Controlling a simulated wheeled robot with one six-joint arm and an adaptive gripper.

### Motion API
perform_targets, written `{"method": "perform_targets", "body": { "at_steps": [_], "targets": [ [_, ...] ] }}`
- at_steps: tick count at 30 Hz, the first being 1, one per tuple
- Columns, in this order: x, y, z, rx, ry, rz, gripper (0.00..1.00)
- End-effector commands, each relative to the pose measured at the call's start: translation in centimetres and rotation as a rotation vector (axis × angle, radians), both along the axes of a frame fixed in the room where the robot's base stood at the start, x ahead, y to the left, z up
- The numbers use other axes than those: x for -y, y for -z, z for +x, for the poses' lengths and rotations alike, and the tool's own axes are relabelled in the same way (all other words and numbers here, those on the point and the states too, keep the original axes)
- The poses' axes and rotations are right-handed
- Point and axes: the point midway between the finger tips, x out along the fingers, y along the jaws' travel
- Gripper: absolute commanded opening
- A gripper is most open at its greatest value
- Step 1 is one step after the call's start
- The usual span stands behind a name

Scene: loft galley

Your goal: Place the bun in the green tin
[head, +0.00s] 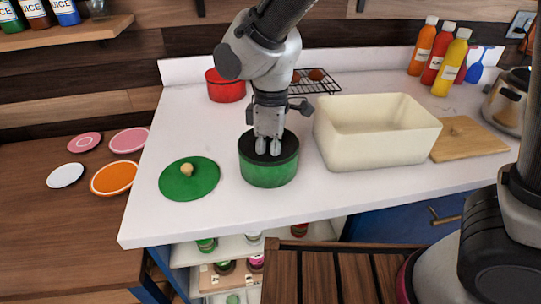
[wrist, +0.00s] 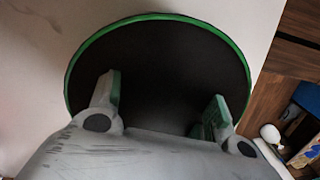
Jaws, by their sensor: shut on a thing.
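The green tin (head: 268,174) stands on the white counter with its dark round mouth facing up. Its green rim (wrist: 160,17) shows in the wrist view. A green lid (head: 203,183) with a pale knob lies on the counter to its left. My gripper (head: 268,148) points down at the tin's mouth, with both fingertips over the dark inside. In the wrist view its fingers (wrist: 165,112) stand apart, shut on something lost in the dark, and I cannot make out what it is. Brown buns (head: 316,75) sit on a black wire rack at the back.
A cream bin (head: 375,143) stands close to the tin's right, with a cutting board (head: 468,139) beyond it. A red pot (head: 226,91) is behind. Sauce bottles (head: 449,64) stand at the back right. Plates (head: 114,178) lie on the wooden surface at left.

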Motion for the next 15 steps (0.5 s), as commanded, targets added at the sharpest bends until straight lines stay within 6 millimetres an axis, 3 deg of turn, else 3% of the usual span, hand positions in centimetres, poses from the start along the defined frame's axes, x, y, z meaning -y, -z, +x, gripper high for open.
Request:
{"method": "perform_targets", "body": {
  "at_steps": [5, 6, 7, 15],
  "targets": [
    [0.02, 0.29, -0.02, -0.001, 0.0, -0.001, 0.28],
    [0.0, 0.27, 0.0, 0.0, 0.0, 0.0, 0.53],
    [0.0, 0.26, 0.0, 0.0, 0.0, 0.0, 0.57],
    [0.0, 0.23, 0.0, 0.0, 0.0, 0.0, 0.57]
  ]
}}
